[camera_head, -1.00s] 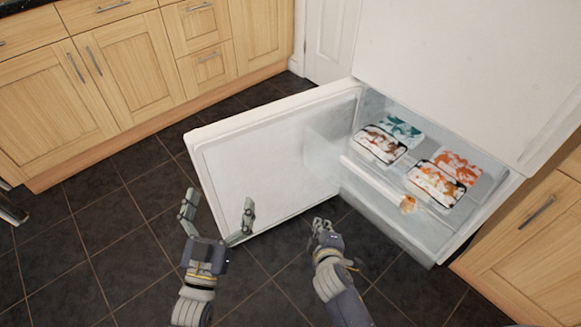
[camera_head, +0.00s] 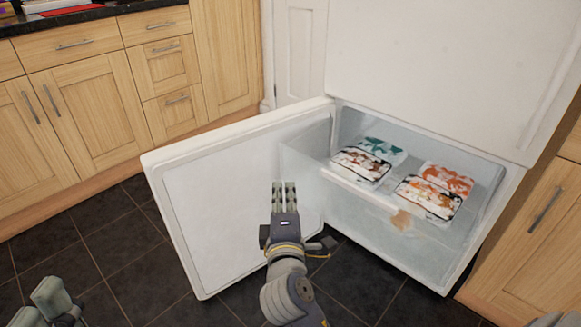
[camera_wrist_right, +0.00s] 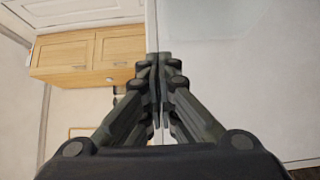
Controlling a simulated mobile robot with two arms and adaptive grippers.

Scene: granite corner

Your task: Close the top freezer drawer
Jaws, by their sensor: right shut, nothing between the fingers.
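The freezer drawer (camera_head: 365,224) is clear-fronted with a pale rim and stands pulled out of the white freezer compartment. It holds food packs with teal lids (camera_head: 380,148) and orange lids (camera_head: 450,182). The white freezer door (camera_head: 240,190) stands wide open to the left. My right gripper (camera_head: 284,185) is shut and empty. In the head view it appears in front of the open door, left of the drawer. Its shut fingers also show in the right wrist view (camera_wrist_right: 160,92). My left gripper (camera_head: 50,302) is partly cut off at the bottom left, away from the freezer.
Wooden cabinets (camera_head: 95,100) line the left wall, and another wooden cabinet (camera_head: 535,220) stands right of the freezer. The dark tiled floor (camera_head: 120,250) is clear left of the open door.

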